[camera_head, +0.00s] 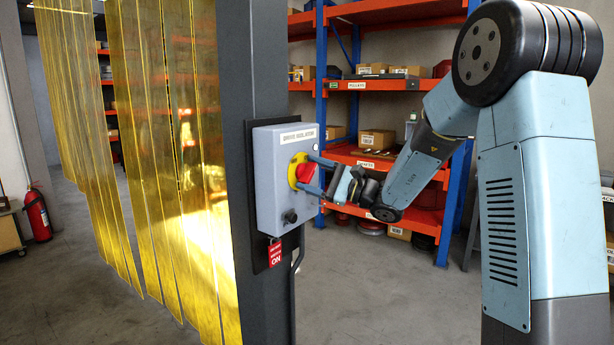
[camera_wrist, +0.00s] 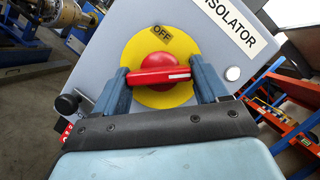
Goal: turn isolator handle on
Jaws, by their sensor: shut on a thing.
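The isolator box (camera_head: 268,190) is grey and mounted on a dark post. Its red handle (camera_head: 306,173) sits on a round yellow plate (camera_head: 293,166). In the wrist view the red handle (camera_wrist: 160,76) has a white line along its bar, and the yellow plate (camera_wrist: 186,52) carries an OFF label (camera_wrist: 161,39) above the hub. My gripper (camera_head: 318,177) reaches in from the right. In the wrist view its two blue fingers (camera_wrist: 163,80) stand on either side of the handle, closed on the ends of the bar. The handle's far side is hidden.
A black knob (camera_head: 290,216) sticks out low on the box, and a red tag (camera_head: 274,253) hangs below it. Yellow strip curtains (camera_head: 170,130) hang left of the post. Orange shelving (camera_head: 385,85) stands behind my arm. The floor between is clear.

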